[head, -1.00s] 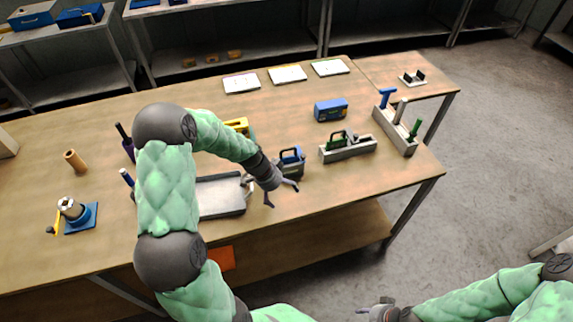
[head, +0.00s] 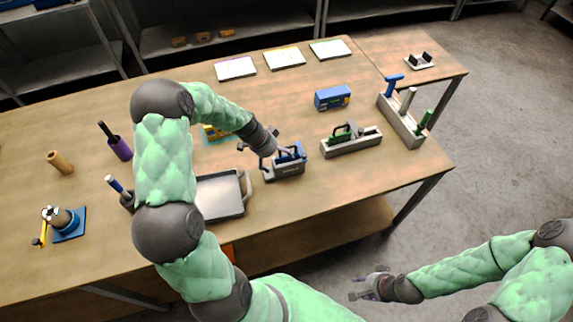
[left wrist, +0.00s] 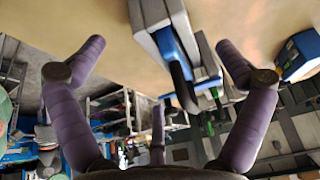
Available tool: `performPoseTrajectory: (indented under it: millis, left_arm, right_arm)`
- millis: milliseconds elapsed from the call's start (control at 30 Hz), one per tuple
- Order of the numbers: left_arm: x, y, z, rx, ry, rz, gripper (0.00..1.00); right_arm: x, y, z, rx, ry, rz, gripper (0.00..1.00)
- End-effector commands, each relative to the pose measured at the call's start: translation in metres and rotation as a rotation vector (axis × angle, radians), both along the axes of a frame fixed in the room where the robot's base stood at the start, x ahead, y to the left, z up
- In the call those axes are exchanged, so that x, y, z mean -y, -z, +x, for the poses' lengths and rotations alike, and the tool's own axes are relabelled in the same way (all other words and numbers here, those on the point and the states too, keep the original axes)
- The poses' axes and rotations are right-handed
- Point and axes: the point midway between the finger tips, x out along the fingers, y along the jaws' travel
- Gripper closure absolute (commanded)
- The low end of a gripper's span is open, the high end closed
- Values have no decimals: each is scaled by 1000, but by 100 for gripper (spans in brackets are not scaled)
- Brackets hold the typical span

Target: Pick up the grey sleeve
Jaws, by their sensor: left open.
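A grey sleeve-like body (head: 287,171) with a blue block (head: 291,150) and a dark handle stands near the table's front edge. In the left wrist view the grey body (left wrist: 150,14) is at the top centre, with the dark handle (left wrist: 183,85) pointing down between the fingers. My left gripper (head: 270,150) is open and empty at this piece, its fingers spread either side of the handle (left wrist: 160,60); contact cannot be told. Another grey part (head: 408,98) stands upright in the right-hand rack. My right gripper (head: 368,284) is off the table at the lower right; its finger gap is unclear.
A grey tray (head: 221,194) lies just left of my left gripper. To the right are a grey holder (head: 351,147) with a green piece, a blue box (head: 332,97) and the long rack (head: 400,122). White cards (head: 284,59) lie at the back. Table between them is bare.

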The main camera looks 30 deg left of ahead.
Motion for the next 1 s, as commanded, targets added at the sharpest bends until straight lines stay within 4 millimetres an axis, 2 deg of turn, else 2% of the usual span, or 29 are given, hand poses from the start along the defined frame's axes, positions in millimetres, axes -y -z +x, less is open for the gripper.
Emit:
performPoseTrajectory:
  millis: [167,500,800,1000]
  left_arm:
    - [2,10,3,1,0,1,0]
    - [12,49,14,1,-2,1,0]
    - [13,53,15,1,-2,2,0]
    - [12,53,15,1,-2,2,56]
  right_arm:
    - [0,0,0,0,-1,0,60]
    - [0,-2,0,1,-1,0,60]
    - [0,-2,0,1,-1,0,60]
    - [0,-2,0,1,-1,0,60]
